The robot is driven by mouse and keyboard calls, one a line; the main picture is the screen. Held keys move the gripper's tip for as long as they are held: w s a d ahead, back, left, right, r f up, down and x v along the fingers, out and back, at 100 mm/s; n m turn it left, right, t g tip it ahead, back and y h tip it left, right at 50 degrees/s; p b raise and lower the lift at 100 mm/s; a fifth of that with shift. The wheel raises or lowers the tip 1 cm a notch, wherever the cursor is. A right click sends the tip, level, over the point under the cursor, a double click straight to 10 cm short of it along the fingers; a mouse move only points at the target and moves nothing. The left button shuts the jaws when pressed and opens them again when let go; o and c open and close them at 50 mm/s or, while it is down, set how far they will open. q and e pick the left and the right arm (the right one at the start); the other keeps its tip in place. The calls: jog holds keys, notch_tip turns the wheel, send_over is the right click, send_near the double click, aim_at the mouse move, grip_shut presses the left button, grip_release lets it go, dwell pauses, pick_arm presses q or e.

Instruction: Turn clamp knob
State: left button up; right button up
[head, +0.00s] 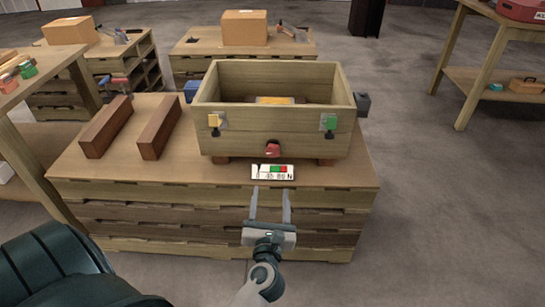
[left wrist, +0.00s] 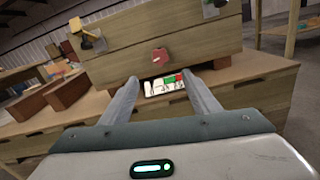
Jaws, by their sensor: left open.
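A red clamp knob (head: 272,148) sits low on the front wall of an open wooden box (head: 240,138). It also shows in the left wrist view (left wrist: 159,57), just beyond my fingertips. My left gripper (head: 271,190) is open and empty, with its two fingers pointing at the box front, below and in front of the knob. In the left wrist view the fingers (left wrist: 172,83) stand apart, and the knob shows above the gap. A small label with green and red fields (head: 272,172) lies below the knob. My right gripper is not in view.
The box stands on a wooden workbench (head: 90,178) beside two dark wooden bars (head: 106,127). A yellow latch (head: 214,121) and a green latch (head: 330,122) are on the box front. Other benches with cardboard boxes (head: 244,27) stand behind.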

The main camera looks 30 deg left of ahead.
aim_at(273, 152)
pick_arm(q)
jog(key=x, duration=1.7)
jog(key=shift+w, duration=0.1)
jog(key=shift+c, duration=0.3)
jog(key=shift+d, duration=0.1)
jog(key=c, duration=1)
